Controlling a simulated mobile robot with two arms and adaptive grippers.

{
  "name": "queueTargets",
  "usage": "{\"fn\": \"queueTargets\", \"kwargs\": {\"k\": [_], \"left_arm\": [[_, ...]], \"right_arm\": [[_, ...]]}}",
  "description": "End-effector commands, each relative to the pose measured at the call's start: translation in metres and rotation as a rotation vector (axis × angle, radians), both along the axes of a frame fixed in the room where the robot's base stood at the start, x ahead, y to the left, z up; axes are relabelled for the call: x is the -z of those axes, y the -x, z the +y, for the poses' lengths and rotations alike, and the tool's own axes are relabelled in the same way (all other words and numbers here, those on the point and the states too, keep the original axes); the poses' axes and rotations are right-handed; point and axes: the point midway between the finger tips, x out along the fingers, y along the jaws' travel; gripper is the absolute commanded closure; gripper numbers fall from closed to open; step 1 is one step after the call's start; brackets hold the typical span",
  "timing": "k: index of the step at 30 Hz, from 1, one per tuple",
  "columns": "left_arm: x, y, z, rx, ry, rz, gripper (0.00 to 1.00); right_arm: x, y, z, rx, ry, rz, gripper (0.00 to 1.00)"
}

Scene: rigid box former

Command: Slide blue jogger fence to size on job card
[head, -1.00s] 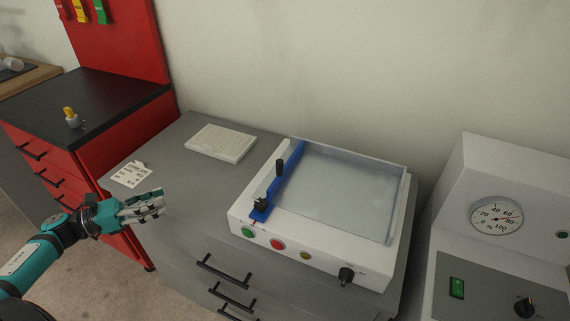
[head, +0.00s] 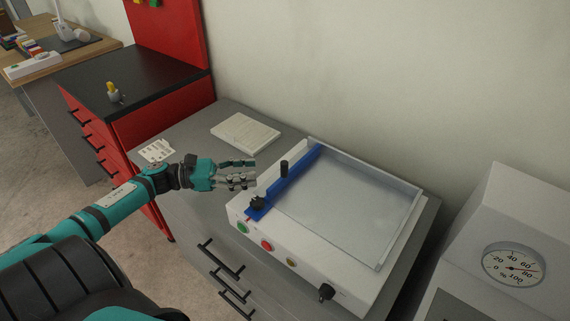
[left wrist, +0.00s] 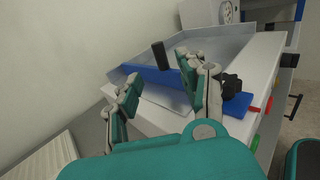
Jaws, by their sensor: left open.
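The blue jogger fence (head: 290,181) lies along the left side of the white jogger box (head: 350,207). A black upright post (head: 284,169) and a black knob (head: 258,202) stand on the fence. My left gripper (head: 254,172) is open and empty, just left of the fence and apart from it. In the left wrist view the open fingers (left wrist: 160,92) point toward the fence (left wrist: 160,76), with the post (left wrist: 159,55) beyond them. The job card (head: 157,151) lies on the grey cabinet top at the left; its print is too small to read. My right gripper is not in view.
A white pad or paper stack (head: 245,132) lies behind my left gripper. Buttons and a black dial (head: 326,292) are on the box front. A machine with a gauge (head: 513,264) stands at the right. A red cabinet (head: 150,108) stands at the left.

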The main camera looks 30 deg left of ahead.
Motion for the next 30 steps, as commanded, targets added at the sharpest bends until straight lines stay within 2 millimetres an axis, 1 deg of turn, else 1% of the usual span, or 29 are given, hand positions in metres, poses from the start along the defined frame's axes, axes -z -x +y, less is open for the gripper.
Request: {"fn": "queueTargets", "kwargs": {"k": [1, 6, 9, 13, 18, 26, 28, 30], "left_arm": [[-0.005, -0.008, -0.009, 0.003, 0.001, -0.005, 0.58], [-0.004, -0.032, -0.037, 0.001, 0.002, -0.003, 0.58], [-0.004, -0.043, -0.051, 0.001, 0.003, -0.003, 0.58], [-0.003, -0.054, -0.063, 0.0, 0.002, -0.002, 0.58], [-0.001, -0.061, -0.071, -0.001, 0.001, 0.0, 0.58], [0.0, -0.061, -0.072, 0.0, 0.001, 0.001, 0.58], [0.0, -0.061, -0.072, 0.0, 0.001, 0.001, 0.65], [0.0, -0.061, -0.072, 0.0, 0.001, 0.001, 0.74]], "right_arm": [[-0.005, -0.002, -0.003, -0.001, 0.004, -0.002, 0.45], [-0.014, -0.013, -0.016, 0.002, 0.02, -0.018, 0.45], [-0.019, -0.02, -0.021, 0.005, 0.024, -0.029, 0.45], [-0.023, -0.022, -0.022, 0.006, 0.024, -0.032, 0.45], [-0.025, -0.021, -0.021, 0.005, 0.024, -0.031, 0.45], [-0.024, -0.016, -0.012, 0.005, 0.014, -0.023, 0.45], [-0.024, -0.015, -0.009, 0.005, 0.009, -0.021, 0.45], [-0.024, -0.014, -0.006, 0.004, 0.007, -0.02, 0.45]]}}
